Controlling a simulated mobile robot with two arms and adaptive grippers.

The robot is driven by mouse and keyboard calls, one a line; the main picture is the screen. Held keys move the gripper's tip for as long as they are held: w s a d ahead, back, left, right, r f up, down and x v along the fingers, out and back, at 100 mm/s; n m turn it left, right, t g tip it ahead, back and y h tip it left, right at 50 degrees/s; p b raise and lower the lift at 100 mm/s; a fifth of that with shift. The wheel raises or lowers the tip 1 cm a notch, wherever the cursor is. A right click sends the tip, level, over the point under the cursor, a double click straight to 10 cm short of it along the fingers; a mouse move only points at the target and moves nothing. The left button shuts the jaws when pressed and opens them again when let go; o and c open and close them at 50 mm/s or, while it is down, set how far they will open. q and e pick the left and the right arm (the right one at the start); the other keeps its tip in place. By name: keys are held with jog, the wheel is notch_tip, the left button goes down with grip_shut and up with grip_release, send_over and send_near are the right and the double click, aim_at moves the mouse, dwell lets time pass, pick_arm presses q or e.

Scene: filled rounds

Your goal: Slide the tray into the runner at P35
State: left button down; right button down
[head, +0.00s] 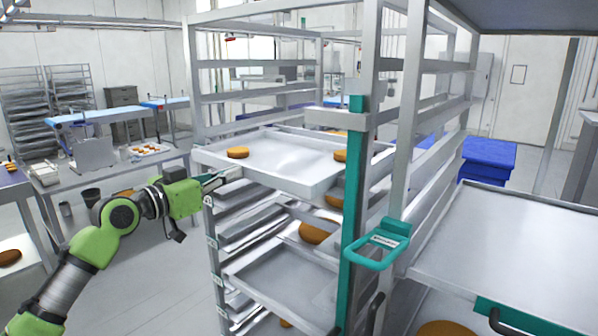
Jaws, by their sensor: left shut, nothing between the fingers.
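A grey metal tray (290,166) bearing brown rounds (237,152) sits high in the near rack (375,90), level, its front edge toward me. Another round (341,155) lies on its right side, partly behind a rack post. My left gripper (222,181) is shut and empty at the tray's front left corner; I cannot tell if it touches the tray. Small labels run down the rack's left post (213,243), too small to read, so I cannot tell which runner is P35. My right gripper is not in view.
More trays sit lower in the rack, one with a round (316,231). A teal post with a teal handle (376,252) stands in front of the rack. Another tray (520,245) is at right. A workbench (75,180) stands behind my left arm.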

pick_arm(q)
jog(key=shift+x, duration=1.75)
jog(key=shift+b+x, duration=0.35)
jog(key=shift+x, duration=1.55)
jog(key=b+v, duration=0.3)
jog(key=v, duration=1.3)
jog(key=shift+b, duration=0.35)
jog(key=shift+f, duration=0.1)
